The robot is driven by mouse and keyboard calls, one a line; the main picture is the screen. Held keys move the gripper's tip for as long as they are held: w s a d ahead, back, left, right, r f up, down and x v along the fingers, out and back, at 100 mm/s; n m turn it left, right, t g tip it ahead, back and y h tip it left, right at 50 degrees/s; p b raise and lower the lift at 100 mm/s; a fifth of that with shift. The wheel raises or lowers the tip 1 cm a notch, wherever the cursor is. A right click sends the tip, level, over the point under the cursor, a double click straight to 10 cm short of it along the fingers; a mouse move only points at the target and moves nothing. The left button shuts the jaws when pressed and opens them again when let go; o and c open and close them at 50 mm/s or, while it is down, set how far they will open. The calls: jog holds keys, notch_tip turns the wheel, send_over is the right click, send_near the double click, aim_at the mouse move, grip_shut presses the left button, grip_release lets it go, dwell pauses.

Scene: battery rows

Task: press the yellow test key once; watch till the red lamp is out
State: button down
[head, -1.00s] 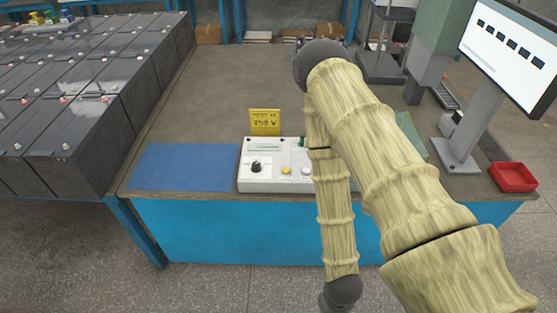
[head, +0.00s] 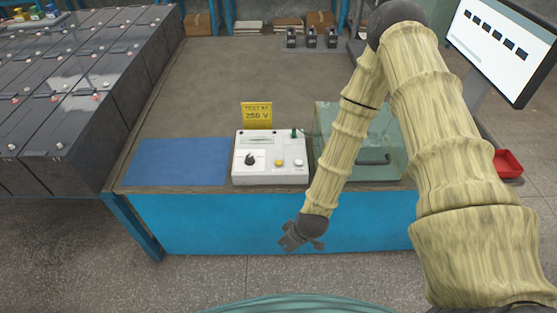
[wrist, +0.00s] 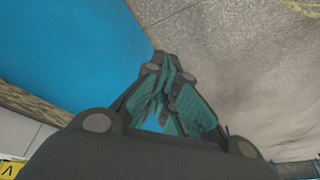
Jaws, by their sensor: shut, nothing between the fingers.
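The white test set (head: 243,176) stands at the table's front edge, with a black knob, the yellow test key (head: 278,162) and a round white part (head: 298,162) beside the key. I see no lit red lamp on its face; I cannot tell whether the white part is a lamp. My gripper (head: 290,243) is low in front of the table's blue front panel, below and apart from the test set. In the wrist view my gripper (wrist: 166,68) has its teal-padded fingers together, empty. A corner of the test set (wrist: 22,132) shows there at lower left.
A yellow sign (head: 257,115) stands behind the test set. A blue mat (head: 180,162) lies left and a clear tank (head: 391,164) stands right, partly behind my arm. Dark battery rows (head: 80,90) fill the left. The table middle (head: 240,70) is clear.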

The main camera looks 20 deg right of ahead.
jog(key=w+r+n+t+y+p, duration=0.1)
jog(key=w+r+n, duration=0.1)
jog(key=w+r, duration=0.45)
jog(key=w+r+n+t+p, duration=0.1)
jog(key=w+r+n+t, duration=0.15)
jog(key=w, duration=0.65)
notch_tip(320, 180, up, 12)
jog(key=n+t+p, duration=0.1)
jog(key=n+t, duration=0.1)
jog(key=n, duration=0.2)
send_over(277, 164)
jog(key=shift+w+y, duration=0.1)
jog(key=shift+y, duration=0.2)
jog(key=shift+f, duration=0.1)
jog(key=shift+f+b, duration=3.2)
jog(key=shift+f, duration=1.2)
jog(key=shift+f, duration=0.1)
jog(key=shift+f+b, duration=0.3)
